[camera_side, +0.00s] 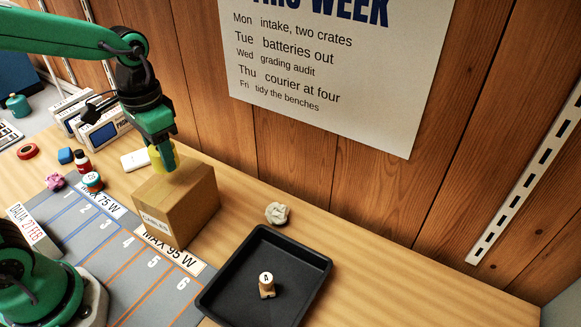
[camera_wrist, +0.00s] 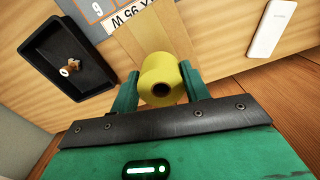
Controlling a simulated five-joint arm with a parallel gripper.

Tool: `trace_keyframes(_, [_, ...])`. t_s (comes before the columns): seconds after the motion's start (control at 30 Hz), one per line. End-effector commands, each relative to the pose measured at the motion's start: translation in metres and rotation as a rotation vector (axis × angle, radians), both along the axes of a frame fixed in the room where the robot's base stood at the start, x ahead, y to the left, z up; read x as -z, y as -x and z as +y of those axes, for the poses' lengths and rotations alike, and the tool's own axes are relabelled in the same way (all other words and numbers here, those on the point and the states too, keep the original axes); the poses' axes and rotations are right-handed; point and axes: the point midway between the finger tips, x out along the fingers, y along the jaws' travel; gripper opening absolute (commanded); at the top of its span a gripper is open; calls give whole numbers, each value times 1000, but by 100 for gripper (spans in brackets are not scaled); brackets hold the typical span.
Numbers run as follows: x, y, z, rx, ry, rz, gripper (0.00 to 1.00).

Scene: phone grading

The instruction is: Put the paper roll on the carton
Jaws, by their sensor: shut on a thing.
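The yellow paper roll (camera_side: 154,158) is between the fingers of my gripper (camera_side: 165,158), over the top of the brown carton (camera_side: 187,203). In the wrist view the roll (camera_wrist: 165,72) sits between the two green fingers (camera_wrist: 160,78), with its dark core hole facing the camera. The carton (camera_wrist: 140,38) is behind the roll there. The carton stands upright on the bench, with a CABLES label on its side. I cannot tell whether the roll touches the carton's top.
A black tray (camera_side: 318,262) holding a small stamp (camera_side: 267,287) lies right of the carton. A white phone (camera_side: 136,160) lies behind the carton. The grey numbered mat (camera_side: 110,250) is at left, the wooden wall behind.

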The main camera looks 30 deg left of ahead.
Motion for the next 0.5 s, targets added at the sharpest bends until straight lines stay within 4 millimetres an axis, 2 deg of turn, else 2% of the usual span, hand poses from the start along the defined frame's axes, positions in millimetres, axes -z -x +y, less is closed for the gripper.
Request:
trace_keyframes(0.33, [6, -3, 4, 1, 0, 1, 23])
trace_keyframes(0.5, [22, -2, 4, 1, 0, 2, 23])
